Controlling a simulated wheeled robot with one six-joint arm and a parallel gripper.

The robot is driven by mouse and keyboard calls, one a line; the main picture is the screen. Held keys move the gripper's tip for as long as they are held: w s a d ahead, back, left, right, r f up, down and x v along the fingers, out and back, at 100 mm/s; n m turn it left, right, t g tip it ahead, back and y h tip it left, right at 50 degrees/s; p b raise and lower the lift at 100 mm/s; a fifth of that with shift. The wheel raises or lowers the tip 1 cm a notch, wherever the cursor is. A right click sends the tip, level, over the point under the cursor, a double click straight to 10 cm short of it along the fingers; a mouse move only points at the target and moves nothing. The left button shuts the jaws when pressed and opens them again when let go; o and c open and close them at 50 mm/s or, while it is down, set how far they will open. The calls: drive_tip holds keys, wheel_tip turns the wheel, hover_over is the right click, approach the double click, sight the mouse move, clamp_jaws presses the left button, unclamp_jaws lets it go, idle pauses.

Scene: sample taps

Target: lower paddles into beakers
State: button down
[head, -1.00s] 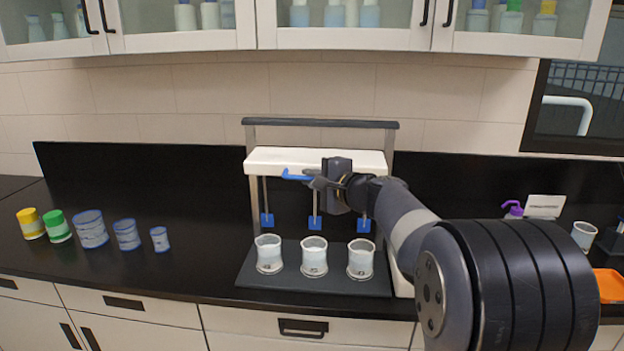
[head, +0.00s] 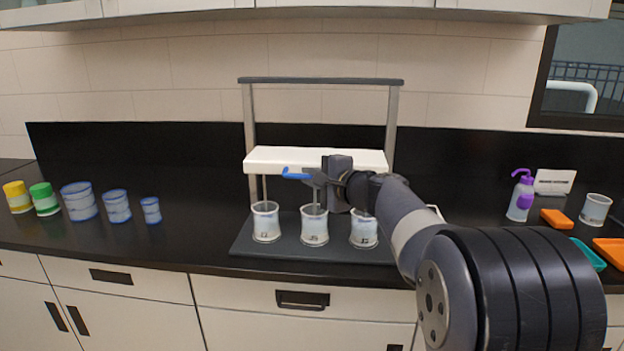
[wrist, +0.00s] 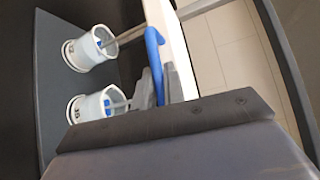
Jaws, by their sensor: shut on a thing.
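A stirrer stand has a white crossbar (head: 262,160) with a blue handle (head: 297,174) at its front. My gripper (head: 316,180) is shut on this handle, which also shows in the wrist view (wrist: 155,52). Three clear beakers stand on the dark base: left (head: 266,224), middle (head: 314,229) and right (head: 362,233), partly behind my gripper. Thin stems run from the crossbar down into the left and middle beakers. In the wrist view, blue paddles (wrist: 107,103) show inside the mouths of two beakers (wrist: 85,112). The right paddle is hidden.
A purple-topped bottle (head: 521,198), a small sign, an orange block, trays and another beaker (head: 595,210) lie at right. The stand's upright posts flank the crossbar.

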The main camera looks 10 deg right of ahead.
drive_tip(key=shift+f, duration=0.4)
drive_tip(key=c, duration=1.5)
unclamp_jaws()
drive_tip(key=shift+r, duration=0.1)
drive_tip(key=shift+s+d, duration=0.1)
drive_tip(key=shift+s, duration=0.05)
drive_tip(key=v, duration=1)
drive_tip(key=shift+s+b, duration=0.3)
drive_tip(key=shift+b, duration=0.1)
